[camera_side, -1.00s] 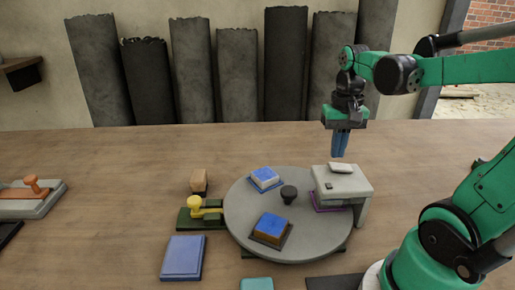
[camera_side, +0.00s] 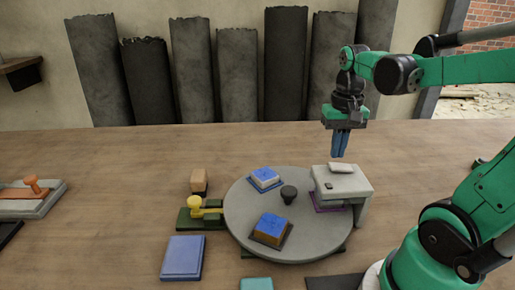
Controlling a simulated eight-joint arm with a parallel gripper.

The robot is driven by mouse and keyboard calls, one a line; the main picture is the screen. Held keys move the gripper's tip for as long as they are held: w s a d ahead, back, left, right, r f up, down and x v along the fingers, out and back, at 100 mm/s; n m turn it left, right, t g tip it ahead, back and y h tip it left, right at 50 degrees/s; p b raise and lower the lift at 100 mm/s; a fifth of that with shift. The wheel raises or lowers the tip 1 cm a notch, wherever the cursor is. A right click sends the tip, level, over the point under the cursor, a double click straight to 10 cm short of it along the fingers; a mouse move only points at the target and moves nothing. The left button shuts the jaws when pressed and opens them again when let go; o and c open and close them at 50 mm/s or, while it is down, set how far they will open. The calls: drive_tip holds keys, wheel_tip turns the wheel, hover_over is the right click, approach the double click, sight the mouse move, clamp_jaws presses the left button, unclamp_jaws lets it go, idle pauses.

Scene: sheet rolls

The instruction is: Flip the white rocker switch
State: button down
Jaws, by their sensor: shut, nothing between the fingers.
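A white rocker switch (camera_side: 341,168) sits on top of a grey housing (camera_side: 348,182) that bridges the right edge of a round grey turntable (camera_side: 315,241). A small dark piece (camera_side: 328,185) is on the same top, in front of the switch. My gripper (camera_side: 339,155) points down with blue fingers shut and empty. In the picture its fingertips are just above the rocker; I cannot tell whether they touch it or are behind it.
The table behind is clear.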

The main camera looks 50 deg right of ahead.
sight(334, 165)
drive_tip(key=shift+f, duration=1.2)
idle(0.6)
drive_tip(key=shift+r, duration=3.55)
drive_tip(key=w+a+f+n+t, duration=0.2)
drive_tip(key=a+n+t, duration=0.1)
drive_tip(key=a, duration=0.3)
drive_tip(key=w+a+f+n+t, duration=0.2)
drive_tip(key=a+f+n+t, duration=0.1)
drive_tip(key=a+n, duration=0.3)
drive_tip(key=shift+w+a+t, duration=0.4)
drive_tip(key=shift+a+t, duration=0.15)
drive_tip(key=shift+t, duration=0.05)
